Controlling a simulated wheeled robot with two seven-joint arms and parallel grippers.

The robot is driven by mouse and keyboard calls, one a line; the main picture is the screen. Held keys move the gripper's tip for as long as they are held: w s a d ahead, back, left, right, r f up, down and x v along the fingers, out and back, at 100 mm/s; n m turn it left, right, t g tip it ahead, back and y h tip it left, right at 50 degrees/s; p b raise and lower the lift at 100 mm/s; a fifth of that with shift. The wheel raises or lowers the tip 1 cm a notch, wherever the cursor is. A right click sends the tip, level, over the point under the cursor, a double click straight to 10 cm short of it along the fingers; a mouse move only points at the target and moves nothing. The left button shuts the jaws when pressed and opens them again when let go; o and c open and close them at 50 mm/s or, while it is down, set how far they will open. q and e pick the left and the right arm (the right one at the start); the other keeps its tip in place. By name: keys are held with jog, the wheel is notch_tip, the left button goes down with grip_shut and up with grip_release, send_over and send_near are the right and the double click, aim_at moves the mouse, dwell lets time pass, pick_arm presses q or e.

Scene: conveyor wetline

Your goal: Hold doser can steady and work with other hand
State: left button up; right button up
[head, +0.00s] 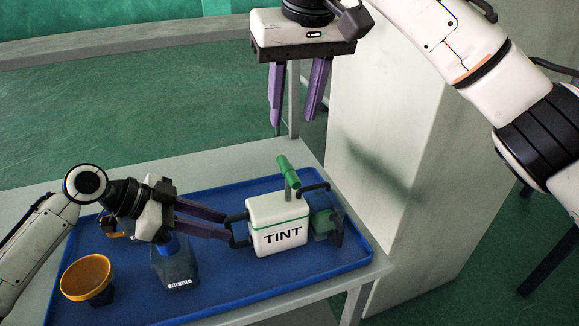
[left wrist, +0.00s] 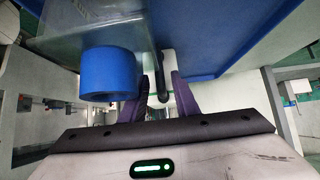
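The white doser can (head: 278,223), marked TINT, stands upright on the blue tray (head: 215,300). It has a green pump handle (head: 288,171) on top, a black side handle on its left and a green and black spout part (head: 327,225) on its right. My left gripper (head: 230,227) reaches the left side handle with its fingers apart. In the left wrist view a dark bar (left wrist: 161,90), apparently that handle, lies between the fingers, with gaps beside it. My right gripper (head: 295,108) hangs open and empty above and behind the can.
A dark translucent bottle (head: 176,268) with a blue top stands under my left gripper; the blue top also shows in the left wrist view (left wrist: 110,75). An orange cup (head: 86,276) stands at the tray's left. A pale block (head: 400,130) rises beside the table.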

pick_arm(q)
jog(key=v, duration=0.5)
jog(key=shift+s+a+r, duration=0.15)
jog(key=shift+a+r, duration=0.05)
jog(key=shift+o, duration=0.2)
jog(key=o, duration=0.5)
